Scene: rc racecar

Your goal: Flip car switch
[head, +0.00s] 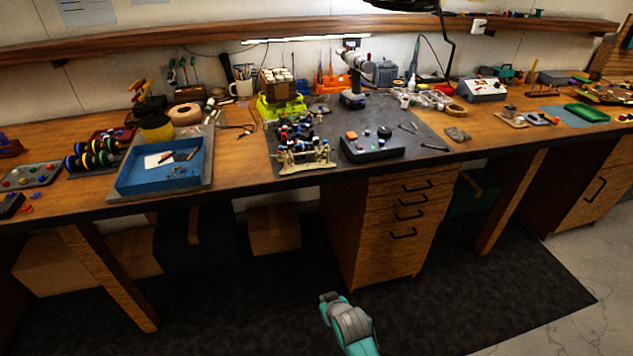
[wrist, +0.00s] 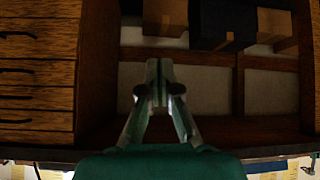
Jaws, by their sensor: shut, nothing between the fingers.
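The RC car (head: 303,143) appears as an open chassis with tan and coloured parts, on the dark mat in the middle of the workbench in the head view. Its switch is too small to make out. My gripper (wrist: 159,66) shows in the wrist view with its teal fingers together and nothing between them. It is low in front of the bench, well apart from the car, and faces the space under the bench. The car is not in the wrist view. In the head view my teal and grey arm shows at the bottom centre.
A black box with coloured buttons (head: 372,146) lies right of the car. A blue tray (head: 162,181) is to the left. A drawer cabinet (head: 395,225) and cardboard boxes (head: 273,229) are under the bench. Floor in front is open.

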